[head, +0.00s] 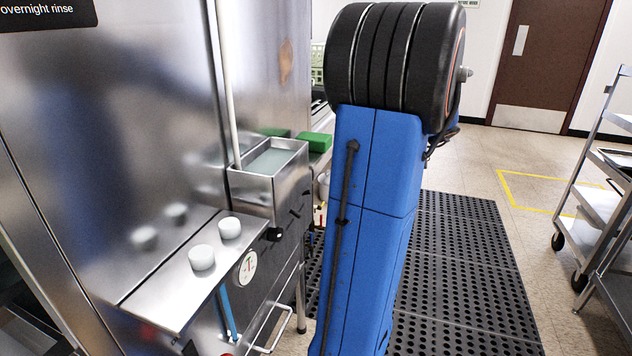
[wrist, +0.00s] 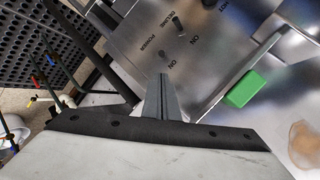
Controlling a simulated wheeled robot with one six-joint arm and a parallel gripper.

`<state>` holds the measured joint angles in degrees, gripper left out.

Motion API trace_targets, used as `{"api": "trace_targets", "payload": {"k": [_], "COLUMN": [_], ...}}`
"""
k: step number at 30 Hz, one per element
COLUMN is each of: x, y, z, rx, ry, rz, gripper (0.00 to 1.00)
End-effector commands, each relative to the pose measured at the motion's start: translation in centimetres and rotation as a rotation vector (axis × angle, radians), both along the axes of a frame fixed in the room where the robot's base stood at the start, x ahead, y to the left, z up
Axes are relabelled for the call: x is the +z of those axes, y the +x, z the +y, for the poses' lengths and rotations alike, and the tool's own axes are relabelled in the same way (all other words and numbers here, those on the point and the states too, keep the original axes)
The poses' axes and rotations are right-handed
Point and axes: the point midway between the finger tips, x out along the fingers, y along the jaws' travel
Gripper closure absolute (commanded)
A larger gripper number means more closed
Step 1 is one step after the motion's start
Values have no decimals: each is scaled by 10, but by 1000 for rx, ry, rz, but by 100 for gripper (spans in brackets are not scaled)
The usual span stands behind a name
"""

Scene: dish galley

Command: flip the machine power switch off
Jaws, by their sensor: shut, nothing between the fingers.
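In the wrist view, a steel panel (wrist: 135,35) carries a small dark power switch (wrist: 162,55) between the printed words POWER and ON. The switch is small, and I cannot tell which way it is set. In the head view my gripper is hidden behind my blue arm.
A green block (wrist: 243,89) lies right of the gripper. In the head view, two white cups (head: 202,258) stand on a steel shelf (head: 165,285) beside a gauge (head: 246,267). A wheeled cart (head: 600,205) stands right. Black matting (head: 460,260) covers the floor by my arm.

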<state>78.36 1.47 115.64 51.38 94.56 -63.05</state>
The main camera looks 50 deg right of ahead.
Motion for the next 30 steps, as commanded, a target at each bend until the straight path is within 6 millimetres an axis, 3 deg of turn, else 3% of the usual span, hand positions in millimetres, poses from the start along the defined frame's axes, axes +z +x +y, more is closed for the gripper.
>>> {"api": "trace_targets", "payload": {"k": [7,21,30], "x": [-6,-43,-52], "y": [7,57,69], "z": [6,42,51], "rx": [2,2,0], "ry": [0,1,-1], "rz": [1,1,1], "gripper": [100,100,100]}}
